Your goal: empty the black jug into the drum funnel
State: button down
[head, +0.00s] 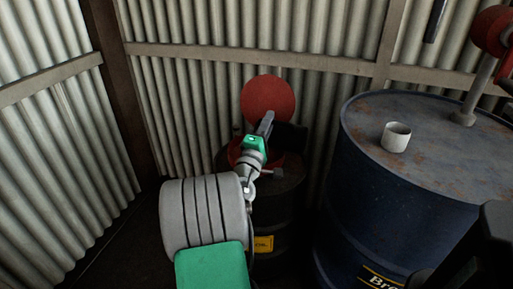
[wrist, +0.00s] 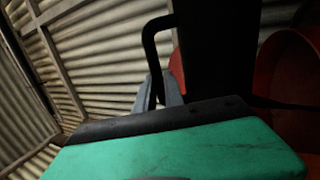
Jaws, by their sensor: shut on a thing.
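My gripper (head: 266,124) is shut on the handle of the black jug (head: 290,137), over the small dark drum (head: 290,190). In the wrist view, the grey fingers (wrist: 166,92) close on the handle beside the jug's black body (wrist: 215,45). The red funnel (head: 237,152) sits on top of the drum, partly hidden by my arm. Its red wall also shows at the right of the wrist view (wrist: 292,75). A red round lid (head: 268,102) stands up behind the jug. The jug's mouth, its exact tilt and any liquid are not visible.
A large blue drum (head: 345,190) stands close on the right, with a pale cup (head: 396,137) and a red-topped grey fitting (head: 466,112) on it. Corrugated walls (head: 190,100) close in behind and at the left. Dark floor (head: 120,245) is clear at the left.

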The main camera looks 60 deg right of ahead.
aim_at(259, 120)
jog(key=shift+w+r+n+t+p, duration=0.35)
jog(key=shift+w+n+p, duration=0.35)
jog(key=shift+n+p, duration=0.25)
jog(key=shift+w+f+n, duration=0.25)
jog(key=shift+w+n, duration=0.2)
jog(key=shift+w+f+n+t+p, duration=0.25)
jog(key=shift+w+n+t+p, duration=0.3)
jog(key=shift+n, duration=0.05)
jog(key=shift+w+r+n+t+y+p, duration=0.2)
jog(key=shift+w+n+t+y+p, duration=0.15)
jog(key=shift+w+n+p, duration=0.45)
jog(key=w+f+n+t+y+p, duration=0.2)
jog(key=w+n+t+p, duration=0.1)
jog(key=w+n+p, duration=0.3)
jog(key=n+p, duration=0.2)
jog(key=p, duration=0.1)
jog(key=shift+w+a+n+p, duration=0.25)
jog(key=shift+n+p, duration=0.05)
